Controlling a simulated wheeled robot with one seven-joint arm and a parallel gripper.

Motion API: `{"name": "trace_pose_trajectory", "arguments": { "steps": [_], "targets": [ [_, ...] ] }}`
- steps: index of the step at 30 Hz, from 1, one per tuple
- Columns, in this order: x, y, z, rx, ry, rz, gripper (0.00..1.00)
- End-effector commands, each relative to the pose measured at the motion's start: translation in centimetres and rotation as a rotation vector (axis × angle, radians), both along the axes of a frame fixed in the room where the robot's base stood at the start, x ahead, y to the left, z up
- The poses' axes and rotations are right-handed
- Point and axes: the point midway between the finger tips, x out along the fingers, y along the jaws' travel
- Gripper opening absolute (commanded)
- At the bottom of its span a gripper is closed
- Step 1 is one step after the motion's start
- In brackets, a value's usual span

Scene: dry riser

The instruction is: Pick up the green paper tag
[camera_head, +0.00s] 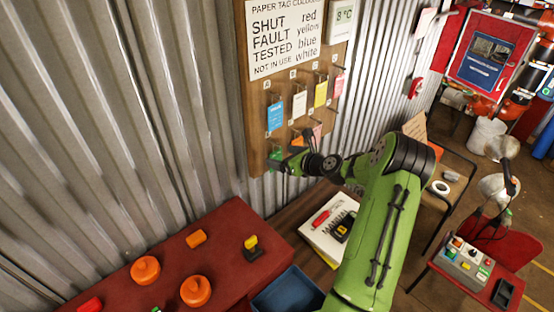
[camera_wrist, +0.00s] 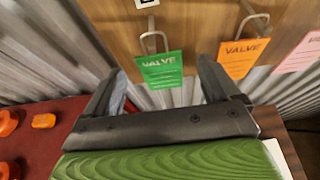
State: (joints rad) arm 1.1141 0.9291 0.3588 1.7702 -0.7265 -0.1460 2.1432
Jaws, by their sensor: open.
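The green paper tag (camera_wrist: 161,70) hangs from a metal hook on the wooden board in the wrist view, with "VALVE" printed on it. In the head view a small part of the green tag (camera_head: 276,154) shows at the board's lower left, beside my gripper. My gripper (camera_wrist: 160,85) is open. Its two fingers stand to the left and right of the green tag, with the tag between them in the picture. I cannot tell whether the fingers reach level with it. Nothing is held.
An orange tag (camera_wrist: 241,58) hangs right of the green one, close to the right finger, with a pink tag (camera_wrist: 302,52) beyond. The wooden board (camera_head: 256,115) is mounted on corrugated metal wall. Below, a red bench (camera_head: 180,270) holds orange knobs; a blue bin (camera_head: 287,293) stands beside it.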

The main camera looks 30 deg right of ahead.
Motion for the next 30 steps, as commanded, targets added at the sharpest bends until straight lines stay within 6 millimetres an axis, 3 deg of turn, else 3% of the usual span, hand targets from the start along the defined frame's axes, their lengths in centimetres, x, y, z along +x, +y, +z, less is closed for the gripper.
{"name": "trace_pose_trajectory", "arguments": {
  "steps": [6,13,23,26,30],
  "targets": [
    [3.2,0.6,-1.2,-0.001,-0.001,0.002,0.89],
    [3.4,0.6,-1.4,-0.001,0.0,0.001,0.88],
    [3.3,0.6,-1.3,-0.001,0.0,0.002,0.37],
    [3.3,0.6,-1.4,-0.001,0.0,0.002,0.3],
    [3.3,0.6,-1.3,-0.001,0.0,0.002,0.29]
  ]
}}
